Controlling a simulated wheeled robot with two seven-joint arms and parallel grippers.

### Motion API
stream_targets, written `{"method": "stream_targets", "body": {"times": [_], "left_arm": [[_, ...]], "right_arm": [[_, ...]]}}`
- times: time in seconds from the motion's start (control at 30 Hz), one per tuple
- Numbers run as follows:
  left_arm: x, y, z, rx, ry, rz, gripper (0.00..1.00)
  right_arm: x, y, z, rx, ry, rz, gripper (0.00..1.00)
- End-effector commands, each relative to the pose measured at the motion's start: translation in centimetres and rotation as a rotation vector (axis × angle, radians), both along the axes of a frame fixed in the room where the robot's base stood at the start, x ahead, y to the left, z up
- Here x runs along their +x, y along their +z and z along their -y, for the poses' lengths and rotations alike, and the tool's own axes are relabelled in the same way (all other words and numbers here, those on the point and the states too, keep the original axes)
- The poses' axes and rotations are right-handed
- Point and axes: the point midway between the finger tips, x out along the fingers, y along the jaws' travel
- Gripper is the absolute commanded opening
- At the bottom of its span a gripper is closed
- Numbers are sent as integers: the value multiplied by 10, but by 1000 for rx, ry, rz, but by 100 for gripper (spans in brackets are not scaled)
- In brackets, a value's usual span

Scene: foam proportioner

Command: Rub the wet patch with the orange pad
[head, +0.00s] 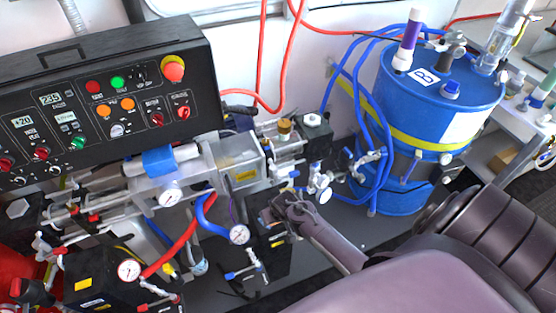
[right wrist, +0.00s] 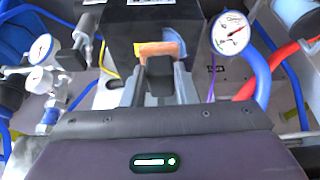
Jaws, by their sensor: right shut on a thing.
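My right gripper (head: 279,207) reaches in from the lower right to the top of a small black box (head: 270,255) below the metal pump block. In the right wrist view my right gripper (right wrist: 160,72) is shut on the orange pad (right wrist: 158,48), which sticks out beyond the fingers over the black box. A bluish patch (right wrist: 174,37), apparently the wet patch, shows just beyond the pad and is partly hidden by it. I cannot tell whether the pad touches the surface. My left gripper is not in view.
A pressure gauge (head: 239,234) and a blue hose (head: 208,218) are close left of the gripper. Valves and another gauge (head: 324,195) are to the right. The control panel (head: 100,100) and the blue drum (head: 425,100) stand behind. Red and blue hoses crowd the area.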

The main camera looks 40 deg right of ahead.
Motion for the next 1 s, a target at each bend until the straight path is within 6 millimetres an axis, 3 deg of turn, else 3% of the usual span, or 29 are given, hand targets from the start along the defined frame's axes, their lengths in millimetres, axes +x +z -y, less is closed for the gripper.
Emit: {"method": "stream_targets", "body": {"times": [0.03,0.4,1.0], "left_arm": [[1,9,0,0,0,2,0],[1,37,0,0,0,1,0],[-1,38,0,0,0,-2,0]], "right_arm": [[1,10,0,0,0,0,8],[8,40,1,0,2,0,8],[10,41,1,0,3,1,8]]}}
